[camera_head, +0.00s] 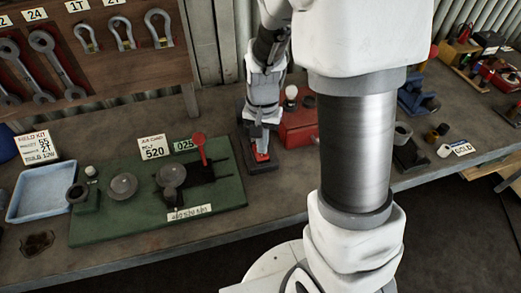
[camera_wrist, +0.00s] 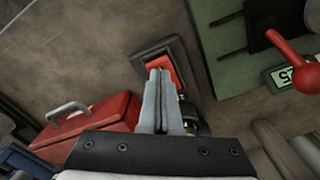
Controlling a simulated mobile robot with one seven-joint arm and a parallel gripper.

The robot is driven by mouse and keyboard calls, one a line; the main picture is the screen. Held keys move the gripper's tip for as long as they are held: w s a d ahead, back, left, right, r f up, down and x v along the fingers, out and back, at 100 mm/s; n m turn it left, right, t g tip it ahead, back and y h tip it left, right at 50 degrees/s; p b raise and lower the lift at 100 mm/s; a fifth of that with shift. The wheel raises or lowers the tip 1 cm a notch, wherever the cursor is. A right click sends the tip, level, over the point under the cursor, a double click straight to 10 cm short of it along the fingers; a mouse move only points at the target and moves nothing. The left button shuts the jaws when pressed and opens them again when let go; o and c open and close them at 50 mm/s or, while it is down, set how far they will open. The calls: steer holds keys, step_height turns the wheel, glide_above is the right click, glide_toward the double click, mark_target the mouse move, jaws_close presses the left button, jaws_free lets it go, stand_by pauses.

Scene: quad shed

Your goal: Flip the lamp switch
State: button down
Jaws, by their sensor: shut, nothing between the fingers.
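A red switch (camera_head: 262,156) sits in a dark base on the workbench, between the green board and the red box. It also shows in the wrist view (camera_wrist: 176,66) in its dark frame (camera_wrist: 148,60). My gripper (camera_head: 265,146) points down at it from behind; in the wrist view its fingertips (camera_wrist: 158,74) are together, with nothing between them. They overlap the red switch in the picture; I cannot tell whether they touch it. The fingers hide part of the switch. A pale bulb (camera_head: 291,92) stands beside my gripper, near the red box.
A red box (camera_head: 300,128) stands right of the switch and also shows in the wrist view (camera_wrist: 100,122). The green board (camera_head: 230,192) with a red-knobbed lever (camera_head: 198,140) lies to the left. A blue tray (camera_head: 40,198) is further left. Bare bench (camera_head: 275,200) lies in front of the switch.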

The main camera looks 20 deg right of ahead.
steer(key=shift+f+b, duration=0.7)
steer(key=shift+f, duration=0.25)
steer(key=shift+r, duration=0.1)
step_height(320, 180, up, 7)
steer(key=p, duration=0.6)
stand_by(0.4)
stand_by(0.4)
step_height(320, 180, up, 12)
steer(key=r+n+t, duration=0.1)
steer(key=n+t, duration=0.2)
glide_above(262, 156)
steer(key=s, duration=0.5)
steer(key=s+r+n+t, duration=0.2)
steer(key=s+r+n, duration=0.1)
steer(key=s+r, duration=0.3)
steer(key=shift+s+r+t, duration=0.25)
steer(key=shift+s+t, duration=0.05)
steer(key=shift+s, duration=1)
